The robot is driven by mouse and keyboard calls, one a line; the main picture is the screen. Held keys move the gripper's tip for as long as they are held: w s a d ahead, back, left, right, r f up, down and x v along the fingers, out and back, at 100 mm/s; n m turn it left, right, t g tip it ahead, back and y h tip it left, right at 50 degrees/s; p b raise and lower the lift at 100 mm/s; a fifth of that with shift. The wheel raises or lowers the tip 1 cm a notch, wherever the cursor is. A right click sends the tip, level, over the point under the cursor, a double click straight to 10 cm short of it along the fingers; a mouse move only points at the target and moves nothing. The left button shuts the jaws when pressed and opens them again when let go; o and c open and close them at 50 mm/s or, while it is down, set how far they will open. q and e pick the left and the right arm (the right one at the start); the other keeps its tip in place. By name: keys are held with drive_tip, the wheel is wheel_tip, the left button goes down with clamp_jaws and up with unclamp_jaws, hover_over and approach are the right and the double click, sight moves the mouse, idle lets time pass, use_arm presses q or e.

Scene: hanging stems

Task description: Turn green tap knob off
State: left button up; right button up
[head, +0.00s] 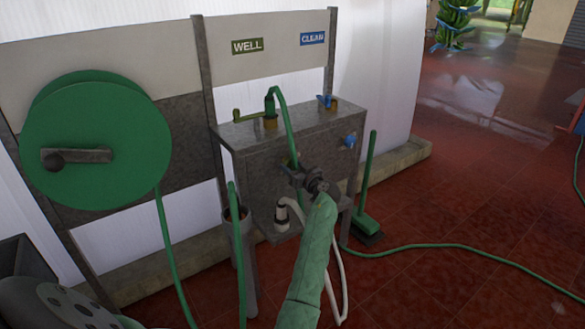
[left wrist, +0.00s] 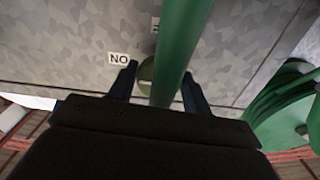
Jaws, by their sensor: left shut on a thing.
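The green tap knob (left wrist: 146,84) is a round green piece on the front of the grey metal box (head: 262,172). In the left wrist view it sits between the fingers of my left gripper (left wrist: 157,76), partly hidden by a green hose (left wrist: 180,45). A white label reading "NO" in this view is beside the left finger. In the head view my left gripper (head: 294,172) is at the box front and hides the knob. It is shut on the knob. My right gripper is not in view.
A blue tap knob (head: 350,140) is on the box's right. "WELL" (head: 247,46) and "CLEAN" (head: 312,38) signs hang above. A large green hose reel (head: 95,125) is at left. A green brush (head: 367,215) stands right of the box; hose crosses the red floor.

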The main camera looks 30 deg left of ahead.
use_arm(q)
drive_tip(key=shift+m, duration=0.3)
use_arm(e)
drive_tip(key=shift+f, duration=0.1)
use_arm(q)
drive_tip(key=shift+m, duration=0.7)
drive_tip(key=m, duration=0.2)
drive_tip(key=shift+s+m, duration=0.1)
drive_tip(key=shift+m, duration=0.2)
drive_tip(key=m, duration=0.2)
drive_tip(key=shift+r+m+p, duration=0.1)
drive_tip(key=shift+m+p, duration=0.2)
drive_tip(key=m+p, duration=0.1)
drive_tip(key=m, duration=0.1)
drive_tip(key=shift+r+m, duration=0.1)
drive_tip(key=shift+m, duration=0.3)
drive_tip(key=m+p, duration=0.4)
drive_tip(key=m, duration=0.2)
drive_tip(key=shift+m, duration=0.4)
drive_tip(key=shift+m+p, duration=0.3)
drive_tip(key=shift+p, duration=0.1)
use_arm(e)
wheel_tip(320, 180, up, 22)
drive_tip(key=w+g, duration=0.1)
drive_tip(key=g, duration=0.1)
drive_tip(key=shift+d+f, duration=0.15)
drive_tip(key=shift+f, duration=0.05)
